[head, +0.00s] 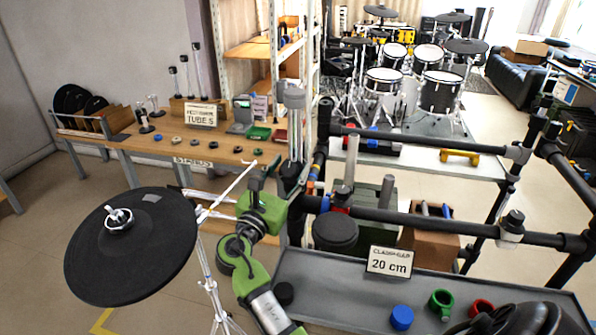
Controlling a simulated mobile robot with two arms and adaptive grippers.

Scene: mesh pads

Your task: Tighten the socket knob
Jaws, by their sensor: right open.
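My right gripper (257,183), at the end of a green and grey arm, is in the middle of the head view, beside a chrome and black upright post (293,150). It is open, with no object visible between its fingers. The fingers are small and dark here. A black drum rack (400,217) runs right from the post, with clamps along its bars. One clamp (511,228) has a dark knob on top. I cannot tell which knob is the socket knob; it may be hidden near the post. My left gripper is out of view.
A black cymbal pad (130,245) on a chrome stand fills the left front. A grey tray (345,300) at front right holds a blue cap (402,317), green ring (441,302) and red ring (481,307). A "20 cm" sign (389,262) stands there. A wooden bench (180,147) is behind left.

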